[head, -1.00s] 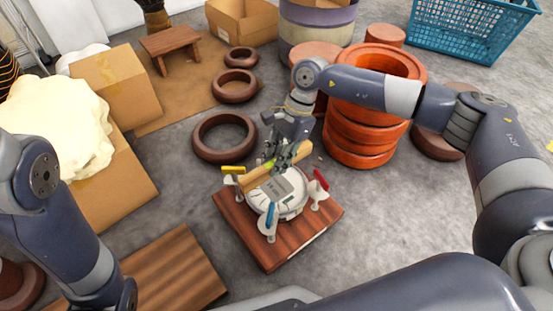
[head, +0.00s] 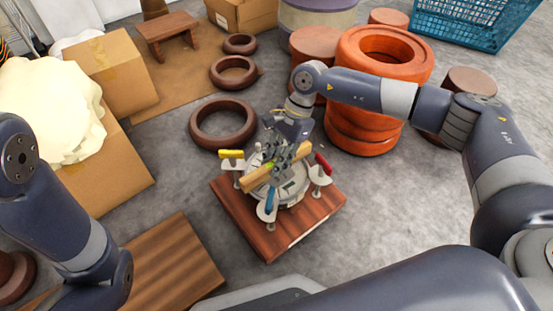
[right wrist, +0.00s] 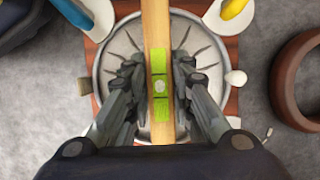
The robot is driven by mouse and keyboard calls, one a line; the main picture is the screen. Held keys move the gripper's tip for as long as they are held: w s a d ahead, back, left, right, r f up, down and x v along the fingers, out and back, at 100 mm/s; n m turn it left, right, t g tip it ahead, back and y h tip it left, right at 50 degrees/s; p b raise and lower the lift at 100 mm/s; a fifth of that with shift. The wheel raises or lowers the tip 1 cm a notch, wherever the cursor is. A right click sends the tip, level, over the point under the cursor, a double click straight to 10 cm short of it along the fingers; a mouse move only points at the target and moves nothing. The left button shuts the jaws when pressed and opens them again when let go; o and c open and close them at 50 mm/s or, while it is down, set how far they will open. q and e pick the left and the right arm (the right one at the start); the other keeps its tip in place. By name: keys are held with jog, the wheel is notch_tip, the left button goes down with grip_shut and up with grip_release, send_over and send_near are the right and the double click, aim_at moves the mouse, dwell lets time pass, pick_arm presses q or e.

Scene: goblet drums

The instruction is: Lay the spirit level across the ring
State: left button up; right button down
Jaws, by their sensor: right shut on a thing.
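The spirit level is a pale wooden bar (head: 256,181) with a bright green vial section, also seen in the right wrist view (right wrist: 158,30). My right gripper (head: 281,168) is shut on its middle, one finger on each side. In the right wrist view the gripper (right wrist: 158,80) has the bar running lengthwise between its fingers. The bar lies over the round grey metal ring (right wrist: 101,75), crossing near its middle; I cannot tell whether they touch. The ring is on a reddish wooden board (head: 262,242). My left gripper is out of view; only its arm shows.
Clamps with yellow (head: 231,154), blue (head: 271,201) and red (head: 322,163) handles stand around the ring. Dark brown hoops (head: 223,124) lie behind, orange stacked rings (head: 362,135) behind right, a striped wooden board (head: 172,265) front left. Grey floor to the right is clear.

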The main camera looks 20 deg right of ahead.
jog(key=shift+f, duration=0.2)
dwell(0.4)
jog(key=c, duration=1.3)
grip_release()
jog(key=v, duration=1.2)
jog(key=shift+a, duration=0.1)
